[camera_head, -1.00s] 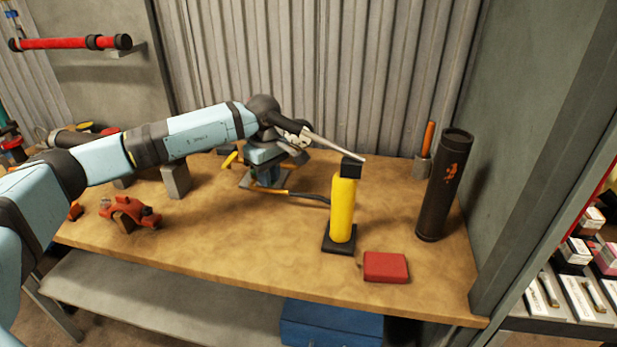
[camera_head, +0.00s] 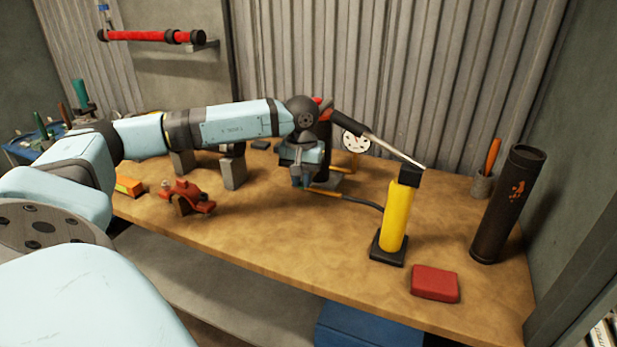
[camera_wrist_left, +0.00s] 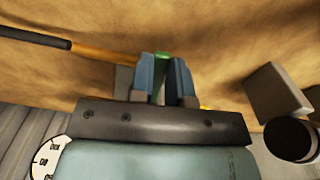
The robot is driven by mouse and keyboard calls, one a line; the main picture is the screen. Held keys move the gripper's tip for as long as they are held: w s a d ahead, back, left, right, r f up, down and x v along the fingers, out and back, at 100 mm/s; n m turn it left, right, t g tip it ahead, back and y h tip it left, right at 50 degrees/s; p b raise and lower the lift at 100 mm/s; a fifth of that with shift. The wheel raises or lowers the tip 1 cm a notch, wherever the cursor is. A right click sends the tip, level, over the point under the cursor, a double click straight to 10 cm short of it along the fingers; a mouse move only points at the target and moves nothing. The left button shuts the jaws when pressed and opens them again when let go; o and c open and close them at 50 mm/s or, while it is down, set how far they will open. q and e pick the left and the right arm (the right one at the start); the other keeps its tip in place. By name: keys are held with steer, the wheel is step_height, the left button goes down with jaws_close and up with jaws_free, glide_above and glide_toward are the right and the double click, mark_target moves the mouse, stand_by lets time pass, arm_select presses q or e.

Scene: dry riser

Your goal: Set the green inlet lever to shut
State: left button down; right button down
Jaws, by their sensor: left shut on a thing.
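The green inlet lever (camera_wrist_left: 160,78) shows in the left wrist view as a narrow green piece between the two blue fingers. My left gripper (camera_wrist_left: 160,82) is shut on it. In the head view my left gripper (camera_head: 302,183) points down at the fitting behind the yellow pump, and the fingers and wrist hide the lever there. A hose with an orange end (camera_wrist_left: 100,50) runs beside the fingers in the wrist view. The lever's exact angle cannot be told. My right gripper is not in view.
The yellow hand pump (camera_head: 396,218) stands to the right, its handle (camera_head: 390,147) slanting up toward my wrist. A white gauge (camera_head: 356,142) is behind the gripper. A grey block (camera_head: 232,172) and red clamp (camera_head: 187,196) lie left. The front middle of the bench (camera_head: 290,235) is clear.

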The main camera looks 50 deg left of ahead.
arm_select(q)
steer(key=shift+s+a+m, duration=0.2)
steer(key=shift+a+m, duration=0.2)
steer(key=shift+m, duration=0.4)
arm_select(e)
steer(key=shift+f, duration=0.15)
arm_select(q)
steer(key=c, duration=1.1)
jaws_free()
step_height(320, 180, up, 14)
steer(key=shift+f+p, duration=0.1)
steer(key=shift+p, duration=0.55)
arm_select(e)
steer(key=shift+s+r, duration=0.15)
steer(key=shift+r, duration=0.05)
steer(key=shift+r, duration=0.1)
